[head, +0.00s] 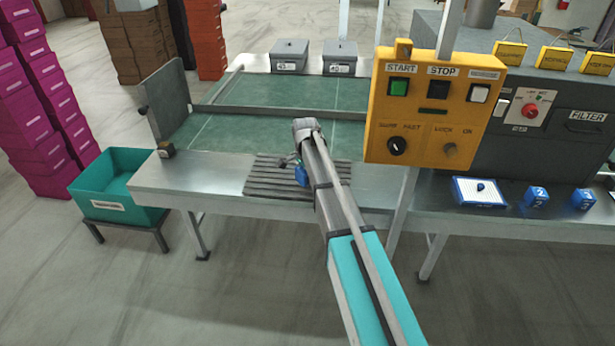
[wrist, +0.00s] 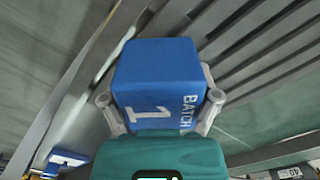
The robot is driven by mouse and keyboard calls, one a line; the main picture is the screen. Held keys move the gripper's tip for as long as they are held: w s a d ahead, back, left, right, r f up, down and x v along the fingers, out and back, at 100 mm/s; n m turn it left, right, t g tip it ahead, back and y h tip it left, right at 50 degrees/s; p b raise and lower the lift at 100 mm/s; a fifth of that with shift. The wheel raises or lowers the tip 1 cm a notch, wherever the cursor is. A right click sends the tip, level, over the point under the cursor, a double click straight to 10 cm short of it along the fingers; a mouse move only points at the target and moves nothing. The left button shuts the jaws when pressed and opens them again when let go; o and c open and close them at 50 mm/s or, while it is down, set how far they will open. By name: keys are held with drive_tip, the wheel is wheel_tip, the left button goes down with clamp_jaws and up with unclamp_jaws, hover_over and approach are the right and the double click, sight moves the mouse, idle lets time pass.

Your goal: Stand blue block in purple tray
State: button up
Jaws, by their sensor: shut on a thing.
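My gripper (head: 299,166) is shut on the blue block (head: 302,175), above the ribbed grey mat at the front of the steel table. In the wrist view the blue block (wrist: 160,85) sits between the two grey fingers, and its face reads "BATCH 1". The block's far side is hidden. I see no tray that is clearly purple. A white tray with a blue rim (head: 458,200) lies on the right bench and has a small dark blue piece on it.
Two more blue blocks, one (head: 537,196) marked 2 and another (head: 584,199), stand right of the white tray. A yellow control panel (head: 425,110) rises between arm and bench. A teal bin (head: 118,190) is at left. Ribbed mat (head: 270,178) lies below the gripper.

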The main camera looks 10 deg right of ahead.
drive_tip(key=s+r+p, duration=0.9)
drive_tip(key=s+r, duration=0.1)
drive_tip(key=s, duration=0.4)
drive_tip(key=shift+a, duration=0.2)
drive_tip(key=shift+r, duration=0.1)
idle(0.5)
drive_tip(key=shift+s, duration=0.1)
